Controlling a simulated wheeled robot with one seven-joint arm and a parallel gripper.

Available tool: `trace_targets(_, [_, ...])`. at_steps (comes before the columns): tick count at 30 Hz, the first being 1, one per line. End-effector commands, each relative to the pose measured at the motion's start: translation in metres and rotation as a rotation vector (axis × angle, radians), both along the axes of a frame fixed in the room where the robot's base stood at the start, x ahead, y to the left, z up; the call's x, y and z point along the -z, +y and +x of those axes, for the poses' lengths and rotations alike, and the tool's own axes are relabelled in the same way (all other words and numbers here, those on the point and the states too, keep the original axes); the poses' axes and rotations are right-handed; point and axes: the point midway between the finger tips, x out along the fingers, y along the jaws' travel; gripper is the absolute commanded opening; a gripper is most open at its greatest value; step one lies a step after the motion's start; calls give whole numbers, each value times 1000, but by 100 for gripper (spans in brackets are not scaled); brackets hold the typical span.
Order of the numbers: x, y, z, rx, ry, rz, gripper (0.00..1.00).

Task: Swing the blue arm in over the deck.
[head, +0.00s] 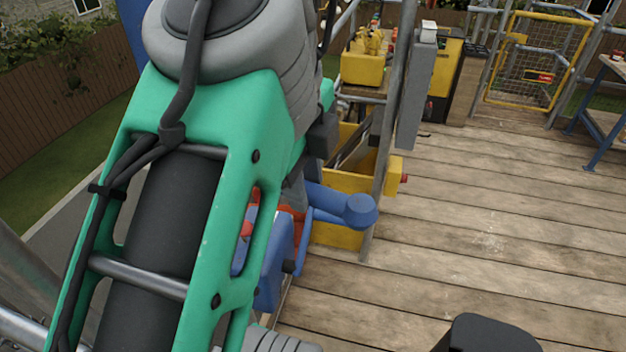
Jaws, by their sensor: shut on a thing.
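The blue arm (335,202) shows at the centre, just right of my green arm link. It is a thick blue bar that ends in a rounded knob, in front of a yellow box and close to a grey upright pole. Its left part is hidden behind my arm. A blue boxy body (272,275) shows lower left of it, partly covered by my green link. The plank deck (480,220) spreads to the right. My gripper is hidden behind my arm, so its fingers and any contact with the blue arm cannot be seen.
A yellow box (342,234) stands behind the blue arm. A grey pole (388,130) rises beside it. A yellow mesh gate (525,62) and a blue-legged bench (597,105) stand at the back right. The middle of the deck is clear. Grass and a fence lie beyond the left edge.

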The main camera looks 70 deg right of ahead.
Motion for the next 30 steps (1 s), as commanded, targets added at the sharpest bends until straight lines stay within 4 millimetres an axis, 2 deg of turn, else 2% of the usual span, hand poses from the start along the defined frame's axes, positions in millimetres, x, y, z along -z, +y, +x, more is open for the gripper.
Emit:
trace_targets(16, [4, 30, 12, 151, 10, 0, 0])
trace_targets(30, [5, 38, 12, 137, 22, 2, 0])
